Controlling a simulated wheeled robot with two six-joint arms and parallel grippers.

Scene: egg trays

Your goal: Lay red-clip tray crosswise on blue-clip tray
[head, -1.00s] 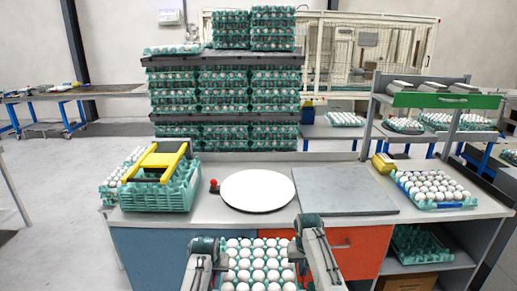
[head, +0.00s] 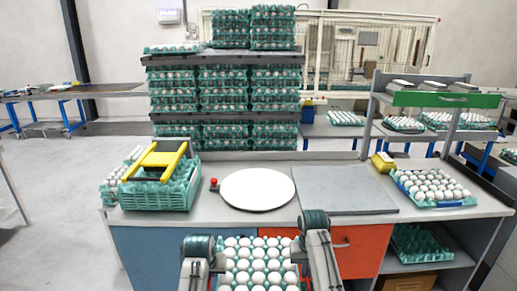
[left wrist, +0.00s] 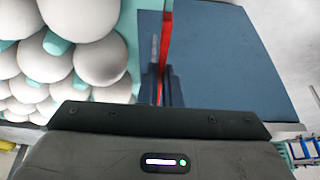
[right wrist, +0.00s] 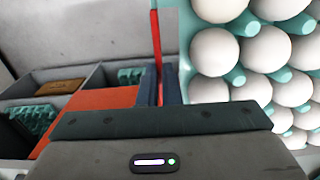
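A tray of white eggs (head: 258,266) is held in front of me at the bottom of the head view, between my two grippers. A red strip, apparently its clip, runs along its side in both wrist views. My left gripper (left wrist: 162,85) is shut on the tray's left side at the red strip. My right gripper (right wrist: 160,82) is shut on the right side the same way. The tray's near part is cut off in the head view. Another egg tray (head: 474,201) with blue at its edges sits on the table's right end, filled with white eggs.
The table holds a white round disc (head: 258,189), a grey plate (head: 345,190), a teal crate (head: 160,196) with a yellow frame on it, and a small yellow object (head: 382,162). A shelf with a green front (head: 445,100) stands behind the blue-edged tray. Stacked egg trays stand behind.

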